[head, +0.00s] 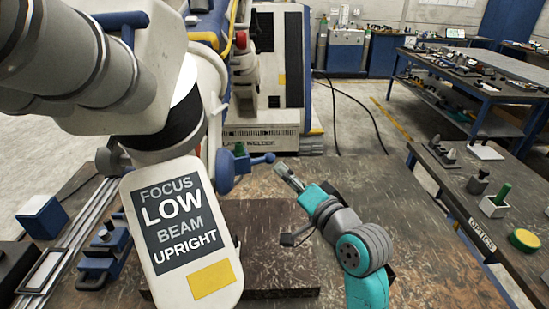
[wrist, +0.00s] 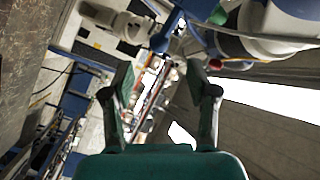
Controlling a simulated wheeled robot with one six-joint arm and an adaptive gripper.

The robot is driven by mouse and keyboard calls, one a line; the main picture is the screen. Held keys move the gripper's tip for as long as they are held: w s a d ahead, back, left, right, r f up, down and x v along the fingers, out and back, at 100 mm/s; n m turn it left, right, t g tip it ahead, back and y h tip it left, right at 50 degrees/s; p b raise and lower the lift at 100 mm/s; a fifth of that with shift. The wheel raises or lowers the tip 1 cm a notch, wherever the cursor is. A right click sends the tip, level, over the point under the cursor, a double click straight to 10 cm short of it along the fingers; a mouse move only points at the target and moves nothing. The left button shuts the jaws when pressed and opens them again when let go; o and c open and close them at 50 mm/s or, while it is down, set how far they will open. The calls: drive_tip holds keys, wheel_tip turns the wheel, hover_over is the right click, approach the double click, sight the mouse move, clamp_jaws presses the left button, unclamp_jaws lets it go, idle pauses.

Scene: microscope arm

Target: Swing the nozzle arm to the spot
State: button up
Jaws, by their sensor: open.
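The white machine head with its grey barrel (head: 110,55) fills the left of the head view. A white sign (head: 185,235) below it reads "FOCUS LOW BEAM UPRIGHT". A blue arm with a ball end (head: 262,159) juts right from under the head, beside a small green part (head: 239,149); I cannot tell for sure that it is the nozzle arm. My gripper (head: 283,171) is just right of the ball end, apparently apart from it. In the wrist view my gripper (wrist: 161,80) is open, with nothing between its fingers. I cannot make out the spot.
A dark block (head: 275,245) lies on the worn bench (head: 440,275) beneath my arm. A blue vise-like fixture (head: 103,253) and metal rails are at the left. The side bench marked OPTICS (head: 482,234) holds small parts at the right.

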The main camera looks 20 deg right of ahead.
sight(272, 162)
drive_tip(key=x, duration=0.9)
clamp_jaws()
